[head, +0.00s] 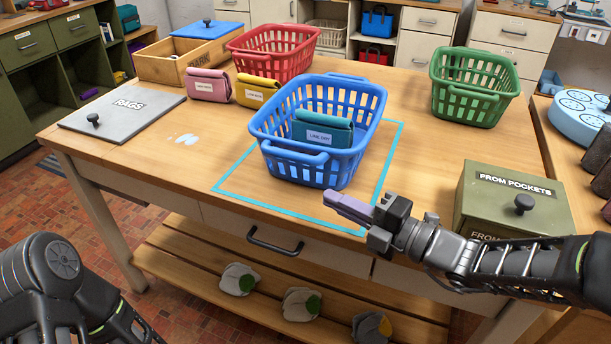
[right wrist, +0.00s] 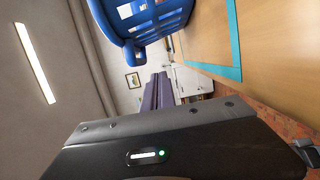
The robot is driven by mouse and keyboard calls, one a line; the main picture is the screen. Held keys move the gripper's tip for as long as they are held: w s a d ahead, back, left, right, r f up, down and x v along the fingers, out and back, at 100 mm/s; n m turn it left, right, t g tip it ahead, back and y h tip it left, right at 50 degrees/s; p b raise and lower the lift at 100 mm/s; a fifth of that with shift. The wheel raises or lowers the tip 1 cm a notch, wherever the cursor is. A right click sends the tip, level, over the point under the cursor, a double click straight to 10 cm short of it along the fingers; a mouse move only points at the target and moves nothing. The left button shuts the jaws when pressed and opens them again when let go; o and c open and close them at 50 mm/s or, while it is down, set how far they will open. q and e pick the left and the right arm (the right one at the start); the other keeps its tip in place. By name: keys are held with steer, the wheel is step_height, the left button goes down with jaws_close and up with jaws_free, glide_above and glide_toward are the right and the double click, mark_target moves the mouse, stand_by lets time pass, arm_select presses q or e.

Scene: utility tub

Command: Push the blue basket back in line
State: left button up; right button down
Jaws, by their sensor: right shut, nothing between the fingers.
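The blue basket (head: 297,172) stands upright on the wooden table, with a teal labelled pouch (head: 322,131) inside. A light-blue tape outline (head: 393,152) lies around its base, with bare strips showing in front and at the right. My right gripper (head: 337,203) is shut and empty, just right of the basket's front, near the outline's front right corner, apart from the basket. In the right wrist view, its fingers (right wrist: 157,92) show below the basket (right wrist: 150,20). My left gripper is out of view.
A red basket (head: 272,50) and pink and yellow pouches (head: 208,86) stand behind left. A green basket (head: 472,88) stands behind right. A green box (head: 512,197) sits close to my right arm. A grey lid (head: 122,112) lies at left.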

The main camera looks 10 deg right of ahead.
steer(key=shift+w+a, duration=0.1)
steer(key=b+x, duration=0.1)
steer(key=x, duration=0.8)
steer(key=shift+f, duration=0.1)
steer(key=w, duration=0.1)
steer(key=w+d, duration=0.1)
steer(key=w, duration=0.1)
steer(key=shift+w+d, duration=0.25)
steer(key=shift+w, duration=0.15)
